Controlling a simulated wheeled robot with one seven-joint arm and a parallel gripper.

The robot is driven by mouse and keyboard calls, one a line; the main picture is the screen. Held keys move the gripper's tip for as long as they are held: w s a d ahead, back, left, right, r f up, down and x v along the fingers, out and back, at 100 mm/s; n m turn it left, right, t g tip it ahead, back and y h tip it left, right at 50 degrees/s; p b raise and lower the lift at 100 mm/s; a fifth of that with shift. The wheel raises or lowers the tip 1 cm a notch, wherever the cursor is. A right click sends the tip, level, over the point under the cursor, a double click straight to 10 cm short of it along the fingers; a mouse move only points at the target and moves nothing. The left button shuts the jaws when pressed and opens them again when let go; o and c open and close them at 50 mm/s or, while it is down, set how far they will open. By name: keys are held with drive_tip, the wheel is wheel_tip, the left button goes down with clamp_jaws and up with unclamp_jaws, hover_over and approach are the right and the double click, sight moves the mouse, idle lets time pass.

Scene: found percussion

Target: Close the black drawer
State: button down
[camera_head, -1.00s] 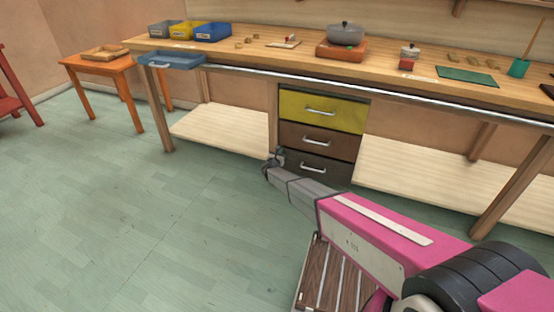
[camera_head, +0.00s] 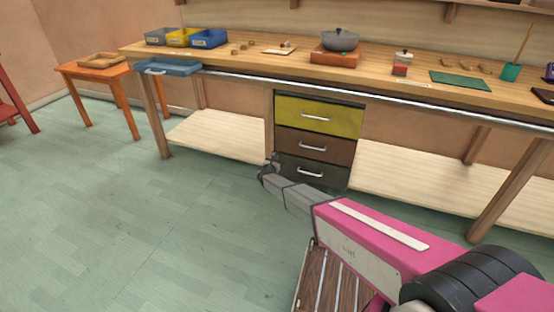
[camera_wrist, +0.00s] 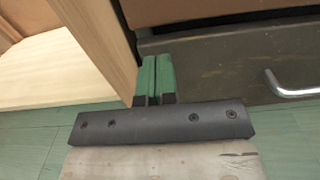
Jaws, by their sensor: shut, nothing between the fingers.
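The black drawer (camera_head: 314,174) is the lowest of the three drawers under the workbench, with a silver handle. In the wrist view its dark front (camera_wrist: 225,75) fills the upper right, with part of its handle (camera_wrist: 288,88) at the right edge. Its top edge shows below the brown drawer; I cannot tell how far it stands out. My gripper (camera_head: 267,169) is at the front's left end, beside the wooden leg. In the wrist view my gripper's green fingers (camera_wrist: 155,78) are together and empty, pointing at that left end. Whether they touch it is unclear.
Above are a brown drawer (camera_head: 314,146) and a yellow drawer (camera_head: 318,116). A wooden leg (camera_wrist: 100,40) stands just left of my fingers. Low pale shelves (camera_head: 222,136) flank the drawers. The green floor in front is clear.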

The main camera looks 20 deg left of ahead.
drive_tip(key=s, duration=1.2)
drive_tip(key=s+d+r+m+g+h, duration=0.2)
drive_tip(key=d+r+m+g, duration=0.3)
drive_tip(key=d, duration=0.8)
drive_tip(key=s+d+r+m+g+h, duration=0.2)
drive_tip(key=d+r+m+h, duration=0.15)
drive_tip(key=d+m, duration=0.7)
drive_tip(key=s+d+r+m+g+h, duration=0.2)
drive_tip(key=d+r+m+g, duration=0.25)
drive_tip(key=d, duration=1.05)
drive_tip(key=s+d+r+m+g+y, duration=0.3)
drive_tip(key=s+d+m, duration=0.4)
drive_tip(key=s, duration=0.4)
drive_tip(key=s+d+r+m+g+y, duration=0.3)
drive_tip(key=s+d+r+m+y, duration=0.3)
drive_tip(key=s+d+r+m, duration=0.2)
drive_tip(key=s+d, duration=0.2)
drive_tip(key=s, duration=0.1)
drive_tip(key=shift+s+r, duration=0.2)
drive_tip(key=shift+s, duration=0.15)
drive_tip(key=shift+g, duration=0.25)
